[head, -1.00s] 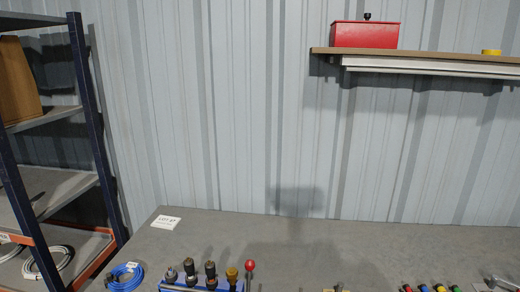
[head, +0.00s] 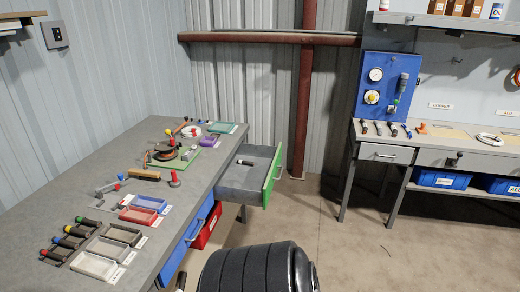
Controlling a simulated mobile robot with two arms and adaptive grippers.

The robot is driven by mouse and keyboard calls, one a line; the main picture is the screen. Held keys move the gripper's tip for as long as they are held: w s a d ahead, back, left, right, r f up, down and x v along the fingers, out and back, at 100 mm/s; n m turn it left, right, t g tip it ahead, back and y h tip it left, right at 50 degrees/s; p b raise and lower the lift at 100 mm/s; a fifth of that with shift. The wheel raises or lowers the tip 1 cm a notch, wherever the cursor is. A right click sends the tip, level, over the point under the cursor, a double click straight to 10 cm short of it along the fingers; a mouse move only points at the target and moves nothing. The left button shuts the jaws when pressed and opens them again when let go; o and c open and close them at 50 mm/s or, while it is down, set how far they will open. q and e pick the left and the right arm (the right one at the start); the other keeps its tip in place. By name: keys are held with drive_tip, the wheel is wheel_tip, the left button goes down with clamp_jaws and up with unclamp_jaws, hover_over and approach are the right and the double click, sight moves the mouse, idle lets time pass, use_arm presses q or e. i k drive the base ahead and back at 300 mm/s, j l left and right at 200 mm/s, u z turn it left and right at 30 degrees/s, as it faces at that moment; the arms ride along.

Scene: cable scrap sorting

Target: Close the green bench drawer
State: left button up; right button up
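The green bench drawer (head: 271,178) stands pulled out from the right side of the grey workbench (head: 190,190), near its far end. Its front is green with a handle on the outer face, and its grey tray is open at the top. A small dark-and-light object (head: 245,162) lies inside. Neither of my grippers shows in the head view.
A black ribbed round object (head: 258,268) stands at the bottom centre. A second bench (head: 395,155) is at right. Bare concrete floor (head: 340,235) lies between.

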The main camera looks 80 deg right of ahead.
sight(238, 184)
drive_tip(key=k+z, duration=0.1)
drive_tip(key=z, duration=0.3)
drive_tip(key=k+j+z, duration=0.1)
drive_tip(key=z, duration=2.25)
drive_tip(key=i+l, duration=0.2)
drive_tip(key=i, duration=0.2)
